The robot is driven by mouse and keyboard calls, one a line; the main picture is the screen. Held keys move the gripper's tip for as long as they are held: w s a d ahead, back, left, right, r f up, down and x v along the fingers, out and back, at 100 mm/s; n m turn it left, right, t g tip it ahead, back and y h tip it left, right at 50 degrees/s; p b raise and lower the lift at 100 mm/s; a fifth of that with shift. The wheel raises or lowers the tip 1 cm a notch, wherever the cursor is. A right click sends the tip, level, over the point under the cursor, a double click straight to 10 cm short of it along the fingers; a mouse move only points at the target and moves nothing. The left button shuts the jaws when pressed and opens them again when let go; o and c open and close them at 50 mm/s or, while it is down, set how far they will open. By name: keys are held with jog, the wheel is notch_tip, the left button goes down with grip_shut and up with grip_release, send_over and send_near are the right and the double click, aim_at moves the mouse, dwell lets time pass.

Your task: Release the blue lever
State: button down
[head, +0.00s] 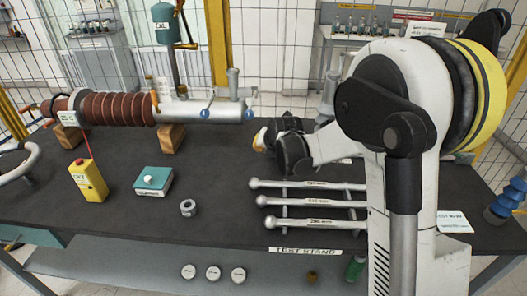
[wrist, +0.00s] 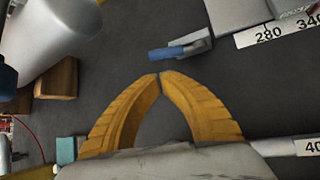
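In the wrist view the blue lever (wrist: 172,53) is a short blue grip on a grey metal clamp (wrist: 197,44), lying just beyond my fingertips. My gripper (wrist: 160,75) has two yellow ribbed fingers whose tips meet, with nothing between them. A small strip of dark surface shows between the tips and the lever, and they look apart. I cannot make out the blue lever in the head view; my arm covers part of that area.
The brown ribbed bushing (head: 118,108) rests on wooden blocks (head: 172,135) at the left. Metal rods (head: 308,202), a yellow box (head: 89,181), a teal box (head: 153,181) and a nut (head: 188,208) are on the dark table. Number strips (wrist: 283,29) lie right of the clamp.

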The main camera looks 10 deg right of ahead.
jog(key=b+x, duration=0.2)
jog(key=x, duration=0.5)
